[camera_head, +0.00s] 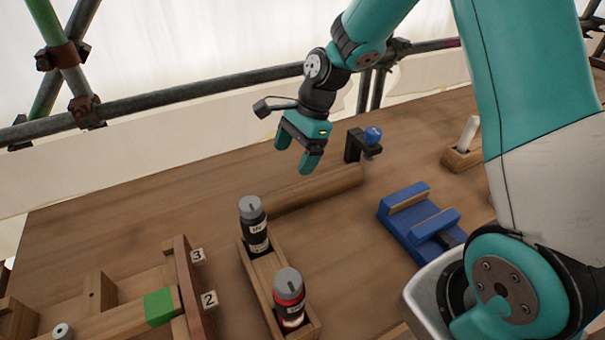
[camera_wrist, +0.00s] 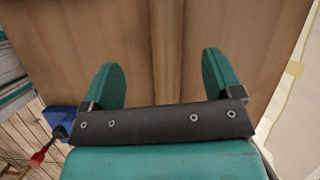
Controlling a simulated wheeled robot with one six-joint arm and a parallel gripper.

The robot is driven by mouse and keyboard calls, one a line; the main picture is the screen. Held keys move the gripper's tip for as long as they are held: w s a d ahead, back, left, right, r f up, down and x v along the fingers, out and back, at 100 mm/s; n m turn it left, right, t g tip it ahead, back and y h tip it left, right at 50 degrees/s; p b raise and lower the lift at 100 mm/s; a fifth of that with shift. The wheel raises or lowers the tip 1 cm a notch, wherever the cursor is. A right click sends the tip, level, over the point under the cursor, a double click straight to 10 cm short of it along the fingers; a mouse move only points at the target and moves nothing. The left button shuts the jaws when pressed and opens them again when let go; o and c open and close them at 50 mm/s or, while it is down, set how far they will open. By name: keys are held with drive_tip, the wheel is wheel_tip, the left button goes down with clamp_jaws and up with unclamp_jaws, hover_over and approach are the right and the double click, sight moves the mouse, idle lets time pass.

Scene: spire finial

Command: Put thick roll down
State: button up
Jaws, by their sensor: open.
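A thick brown roll (camera_head: 322,187) lies on its side on the wooden bench, behind the bottle holder. It runs toward the black clamp at its far end. My gripper (camera_head: 297,153) hangs above the bench near the roll, pointing down, with its teal fingers apart and nothing between them. In the wrist view my gripper (camera_wrist: 160,72) has both fingers spread wide. A long brown band, which looks like the roll (camera_wrist: 167,45), runs between and beyond them. It appears apart from the fingers.
A wooden holder (camera_head: 262,291) with two grey-capped bottles stands in front. A blue vise (camera_head: 404,213) is to the right, and a black clamp with a blue knob (camera_head: 372,135) is behind. A wooden rack with a green block (camera_head: 159,307) is front left. The bench's left back is clear.

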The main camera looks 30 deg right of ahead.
drive_tip(key=s+a+r+n, duration=0.4)
drive_tip(key=s+r+n, duration=0.3)
drive_tip(key=s+n, duration=0.4)
drive_tip(key=s+a+r+n, duration=0.4)
drive_tip(key=s+r+n, duration=0.3)
drive_tip(key=s+n, duration=0.5)
drive_tip(key=shift+s+r+n, duration=0.2)
drive_tip(key=shift+s+n, duration=0.1)
drive_tip(key=shift+s, duration=0.1)
